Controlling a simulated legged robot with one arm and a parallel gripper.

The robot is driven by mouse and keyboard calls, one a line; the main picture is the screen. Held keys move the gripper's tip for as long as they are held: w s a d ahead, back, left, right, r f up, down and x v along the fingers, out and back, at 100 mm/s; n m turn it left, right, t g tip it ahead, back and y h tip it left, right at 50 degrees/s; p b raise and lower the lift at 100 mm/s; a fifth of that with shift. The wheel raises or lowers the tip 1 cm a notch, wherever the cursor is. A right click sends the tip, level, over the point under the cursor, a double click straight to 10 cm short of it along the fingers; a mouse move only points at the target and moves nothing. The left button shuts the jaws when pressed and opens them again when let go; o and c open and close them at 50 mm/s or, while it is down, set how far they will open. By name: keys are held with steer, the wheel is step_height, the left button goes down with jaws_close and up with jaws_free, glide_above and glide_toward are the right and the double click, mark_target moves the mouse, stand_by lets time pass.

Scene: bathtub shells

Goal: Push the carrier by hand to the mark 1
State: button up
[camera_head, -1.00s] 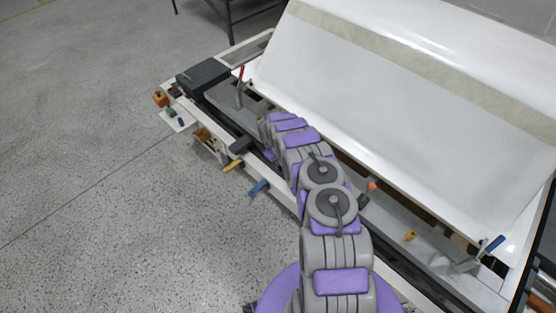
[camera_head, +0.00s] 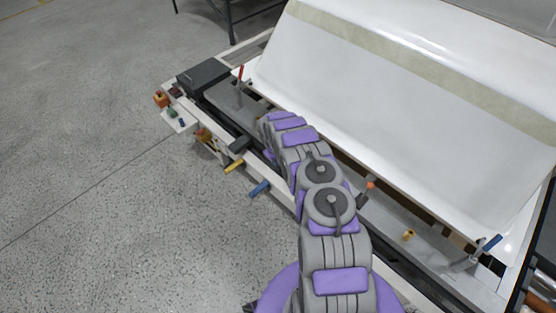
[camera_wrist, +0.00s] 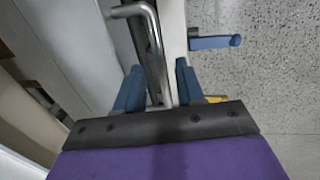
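My gripper (camera_wrist: 160,88) is in the wrist view, with two blue fingers set apart. A bent grey metal handle (camera_wrist: 157,45) runs down between the fingers, with space showing beside it; a firm grip is not visible. In the head view my arm covers the gripper and this handle. A grey plate with an upright red-tipped lever (camera_head: 239,88) lies on the machine's left part, by a dark box (camera_head: 203,75). I cannot tell for sure which part is the carrier. No mark 1 can be made out.
A large white tilted shell (camera_head: 390,90) with a beige band fills the right side. A blue lever (camera_head: 260,188), a yellow lever (camera_head: 234,166) and a black handle (camera_head: 239,144) stick out along the front edge. An orange-tipped lever (camera_head: 368,188) stands right of my arm. The floor at left is clear.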

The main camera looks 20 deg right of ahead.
step_height(320, 180, up, 16)
steer(key=s+a+p, duration=0.1)
steer(key=a+p, duration=0.1)
steer(key=p, duration=0.1)
steer(key=shift+a+r, duration=0.2)
steer(key=shift+a, duration=0.2)
